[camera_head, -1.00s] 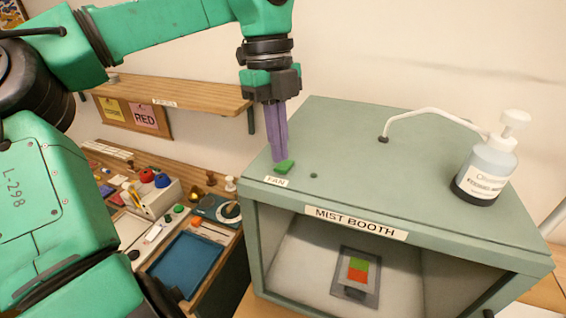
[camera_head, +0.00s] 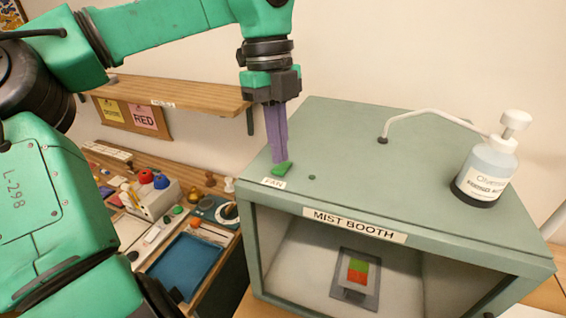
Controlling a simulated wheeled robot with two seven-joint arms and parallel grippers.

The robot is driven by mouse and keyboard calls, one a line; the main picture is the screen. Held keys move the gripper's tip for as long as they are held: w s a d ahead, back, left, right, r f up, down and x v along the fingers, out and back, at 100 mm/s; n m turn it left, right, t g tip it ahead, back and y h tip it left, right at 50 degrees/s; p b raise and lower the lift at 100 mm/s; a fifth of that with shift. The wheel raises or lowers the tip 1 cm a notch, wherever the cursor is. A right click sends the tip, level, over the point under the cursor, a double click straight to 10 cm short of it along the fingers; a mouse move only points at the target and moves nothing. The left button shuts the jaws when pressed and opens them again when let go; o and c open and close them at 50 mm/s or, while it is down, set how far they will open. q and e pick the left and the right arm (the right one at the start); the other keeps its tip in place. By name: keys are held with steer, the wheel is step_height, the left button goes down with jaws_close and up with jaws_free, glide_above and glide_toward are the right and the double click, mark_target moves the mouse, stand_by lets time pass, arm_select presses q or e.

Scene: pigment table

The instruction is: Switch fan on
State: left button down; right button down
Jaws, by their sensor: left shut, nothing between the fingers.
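The green fan switch (camera_head: 282,169) sits on the top of the mist booth (camera_head: 420,185), near its front left corner, just behind the FAN label (camera_head: 273,183). My left gripper (camera_head: 279,161) points down with its purple fingers shut and empty. Its fingertips are right at the switch and appear to touch its back edge; they hide part of it. A small dark round spot (camera_head: 312,177) lies to the right of the switch. My right gripper is not in view.
A pump bottle (camera_head: 486,165) stands on the booth's right side, with a white tube (camera_head: 430,112) behind. A card with green and orange patches (camera_head: 357,271) is inside the booth. A wooden shelf (camera_head: 170,92) and a cluttered bench with a blue tray (camera_head: 187,264) are at left.

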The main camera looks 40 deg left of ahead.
mark_target(279, 169)
arm_select(q)
steer(key=shift+f+b, duration=0.7)
steer(key=shift+f, duration=0.15)
stand_by(0.8)
step_height(279, 169, up, 5)
steer(key=p, duration=0.4)
steer(key=shift+p, duration=0.35)
steer(key=shift+r+p, duration=0.45)
steer(key=shift+r, duration=0.6)
